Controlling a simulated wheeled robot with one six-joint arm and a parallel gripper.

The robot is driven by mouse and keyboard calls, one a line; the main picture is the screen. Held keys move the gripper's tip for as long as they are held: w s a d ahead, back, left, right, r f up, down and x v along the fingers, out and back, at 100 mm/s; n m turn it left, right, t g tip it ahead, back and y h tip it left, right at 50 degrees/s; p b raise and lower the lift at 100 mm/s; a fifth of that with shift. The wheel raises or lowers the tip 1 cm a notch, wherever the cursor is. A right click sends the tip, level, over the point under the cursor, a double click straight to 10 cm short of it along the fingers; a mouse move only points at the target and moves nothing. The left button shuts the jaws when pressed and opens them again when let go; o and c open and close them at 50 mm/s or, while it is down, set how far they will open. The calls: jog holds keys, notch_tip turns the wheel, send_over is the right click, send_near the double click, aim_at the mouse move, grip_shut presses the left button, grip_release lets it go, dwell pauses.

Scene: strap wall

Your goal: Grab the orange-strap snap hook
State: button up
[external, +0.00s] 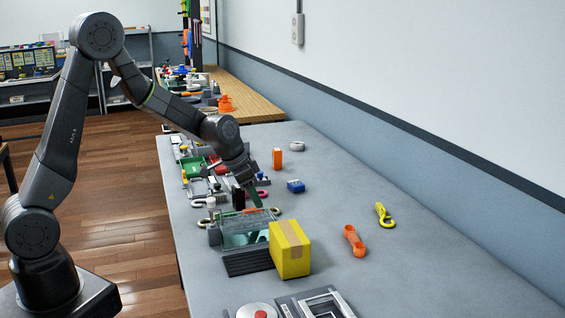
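A long orange piece (354,241) lies on the grey table, right of the yellow box. A yellow hook-shaped piece (384,215) lies beyond it to the right. I cannot tell whether either one is the orange-strap snap hook; no orange strap with a hook shows clearly. My gripper (248,204) points down over the left part of the table, just behind the clear-topped bin. It is far left of the orange piece and apart from it. Its fingers are small and dark, and their opening is unclear. Small hook-like pieces near the bin are partly hidden.
A yellow box (290,249) and a clear-topped grey bin (246,240) stand near the front. Straps hang at the far wooden bench (246,100). The table's right side is mostly clear.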

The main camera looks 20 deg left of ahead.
jog(key=shift+x, duration=1.8)
jog(key=shift+c, duration=0.4)
grip_shut()
jog(key=shift+w+r, duration=0.1)
jog(key=shift+r, duration=0.05)
